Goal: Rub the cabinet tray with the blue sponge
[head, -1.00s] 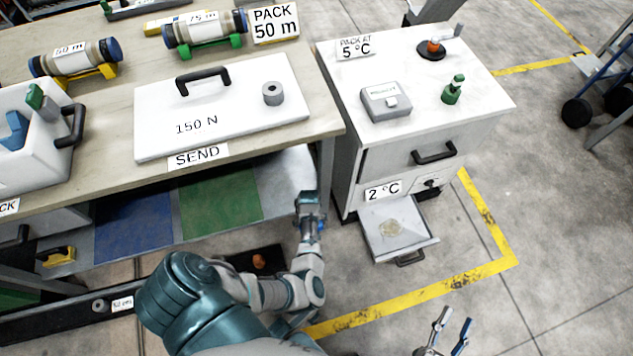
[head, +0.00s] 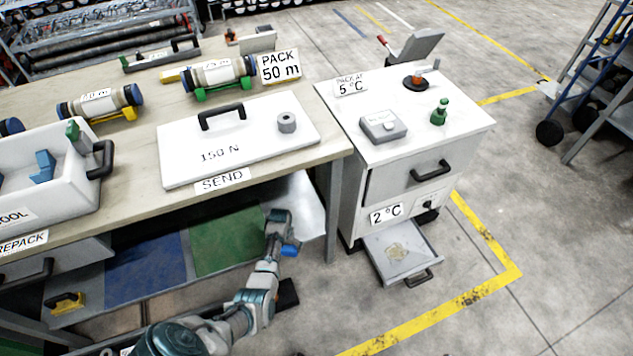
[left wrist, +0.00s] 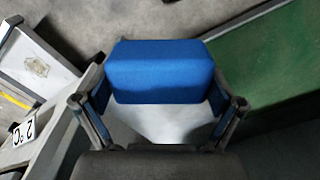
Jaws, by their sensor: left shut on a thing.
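The blue sponge (left wrist: 160,72) is between the fingers of my left gripper (left wrist: 158,100), which is shut on it. In the head view my left gripper (head: 284,240) is over the lower shelf under the bench, left of the cabinet, and a bit of the blue sponge (head: 290,250) shows. The cabinet tray (head: 375,248) is pulled out low on the white cabinet, with a tan stain (head: 397,252) on its floor. The tray also shows at the left of the left wrist view (left wrist: 42,45). The sponge is apart from the tray. My right gripper is out of view.
A bench leg (head: 333,210) stands between my left gripper and the cabinet (head: 380,190). The shelf has a blue mat (head: 145,270) and a green mat (head: 225,240). Floor in front of the tray is free, with a yellow line (head: 450,312).

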